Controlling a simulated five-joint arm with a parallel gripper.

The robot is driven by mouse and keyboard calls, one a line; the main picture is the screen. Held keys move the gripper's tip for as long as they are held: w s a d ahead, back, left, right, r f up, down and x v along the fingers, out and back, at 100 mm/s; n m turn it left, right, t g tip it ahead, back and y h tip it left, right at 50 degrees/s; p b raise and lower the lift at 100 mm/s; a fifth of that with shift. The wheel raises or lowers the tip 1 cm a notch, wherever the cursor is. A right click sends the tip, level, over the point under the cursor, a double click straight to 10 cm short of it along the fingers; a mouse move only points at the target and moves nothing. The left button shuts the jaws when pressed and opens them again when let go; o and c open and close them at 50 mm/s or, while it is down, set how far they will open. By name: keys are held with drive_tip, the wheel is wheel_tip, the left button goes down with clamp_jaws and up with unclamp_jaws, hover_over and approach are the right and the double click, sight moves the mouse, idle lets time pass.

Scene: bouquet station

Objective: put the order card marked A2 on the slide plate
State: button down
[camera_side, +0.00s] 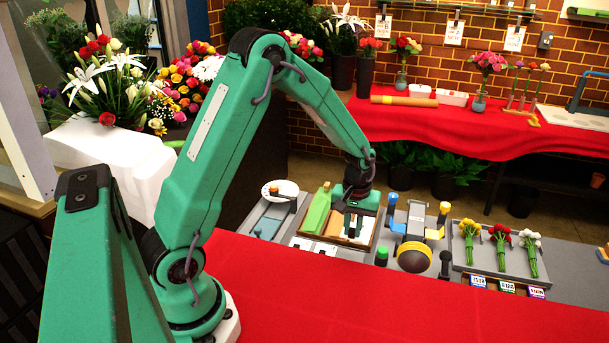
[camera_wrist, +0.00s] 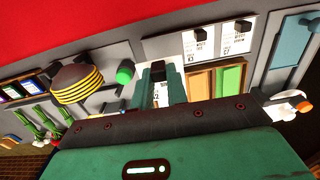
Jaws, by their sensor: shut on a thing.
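My gripper (camera_side: 353,226) is low over the wooden tray area in the side view. In the wrist view my gripper (camera_wrist: 158,76) is shut on the black block of a white card (camera_wrist: 157,97), whose print is partly hidden but seems to end in 2. Two other white order cards with black blocks lie side by side: one (camera_wrist: 192,68) reads like A3, the other (camera_wrist: 235,50) like S7. They also show in the side view, left (camera_side: 300,243) and right (camera_side: 324,249). A flat blue plate on a grey base (camera_side: 268,227), possibly the slide plate, lies to their left.
A grey tray (camera_side: 487,262) holds several bunches of flowers. The red cloth (camera_side: 380,302) in front is clear.

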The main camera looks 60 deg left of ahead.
idle(0.5)
drive_tip(key=s+a, duration=0.3)
drive_tip(key=a, duration=0.4)
drive_tip(key=s+a, duration=0.3)
drive_tip(key=a, duration=0.3)
hover_over(264, 230)
drive_tip(key=shift+w+a+f, duration=0.1)
drive_tip(key=shift+f, duration=0.3)
drive_tip(key=shift+f, duration=0.25)
drive_tip(key=shift+f, duration=3.85)
drive_tip(key=shift+f, duration=0.3)
drive_tip(key=c, duration=0.9)
unclamp_jaws()
